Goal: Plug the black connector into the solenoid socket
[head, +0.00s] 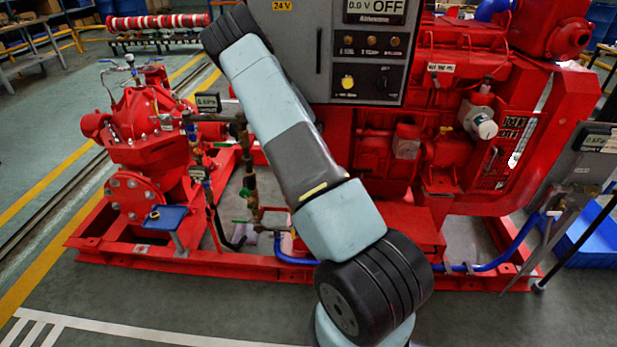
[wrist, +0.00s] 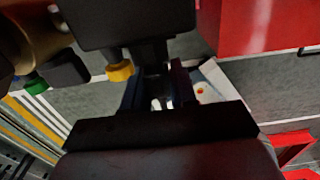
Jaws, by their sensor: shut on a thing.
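In the wrist view my gripper (wrist: 156,82) has its two dark fingers close together, shut on a dark piece that I take for the black connector (wrist: 151,52). Its outline merges with a larger black block (wrist: 125,20) just beyond, and I cannot tell whether the two touch or are joined. The solenoid socket cannot be made out for certain in either view. In the head view my arm rises across the middle toward the upper left, and my gripper is not visible there.
A yellow knob (wrist: 120,71) and a green one (wrist: 36,83) are left of the fingers. A red surface (wrist: 260,25) is at upper right. The head view shows a grey control cabinet (head: 365,60), a red pump (head: 145,140), the red engine (head: 450,60) and open floor in front.

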